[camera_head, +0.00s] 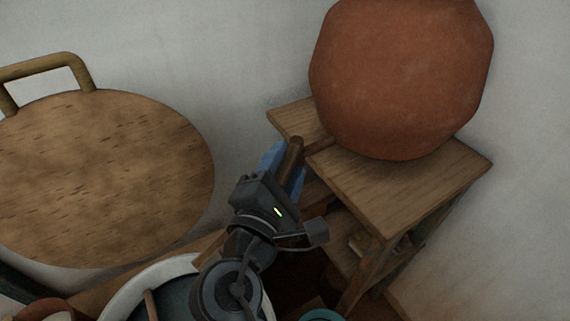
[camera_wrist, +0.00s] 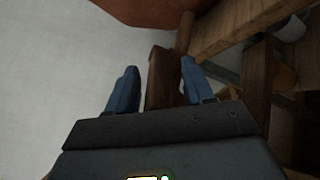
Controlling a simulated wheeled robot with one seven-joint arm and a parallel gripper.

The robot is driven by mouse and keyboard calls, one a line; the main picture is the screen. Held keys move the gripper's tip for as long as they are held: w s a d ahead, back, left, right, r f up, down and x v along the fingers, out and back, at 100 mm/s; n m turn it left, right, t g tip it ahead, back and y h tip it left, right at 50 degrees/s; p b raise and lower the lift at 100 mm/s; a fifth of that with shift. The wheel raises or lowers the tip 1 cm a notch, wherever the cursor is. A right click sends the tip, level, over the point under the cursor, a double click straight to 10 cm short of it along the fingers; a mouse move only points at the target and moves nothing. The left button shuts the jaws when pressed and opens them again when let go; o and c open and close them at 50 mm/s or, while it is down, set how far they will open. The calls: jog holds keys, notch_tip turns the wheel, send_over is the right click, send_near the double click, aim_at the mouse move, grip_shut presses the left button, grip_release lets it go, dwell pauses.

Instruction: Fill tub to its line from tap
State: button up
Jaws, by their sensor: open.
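My gripper (camera_head: 284,165) is open beside the wooden stand, with its blue fingers on either side of a brown wooden piece (camera_head: 293,153). In the wrist view this piece (camera_wrist: 160,78) shows between the fingers; I cannot tell whether they touch it or whether it is part of a tap. A large reddish clay vessel (camera_head: 400,75) sits on the stand (camera_head: 400,185). A white-rimmed round container (camera_head: 130,294) with a dark interior is partly cut off at the bottom, and a teal rim (camera_head: 322,315) shows at the bottom edge. I cannot tell which is the tub, and no fill line shows.
A round wooden board (camera_head: 100,175) with a loop handle leans at the left by the pale wall (camera_head: 200,50). The stand's legs and lower shelf crowd the space to the right of my gripper. My arm hides part of the white-rimmed container.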

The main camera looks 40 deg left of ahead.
jog(key=shift+c, duration=0.5)
grip_shut()
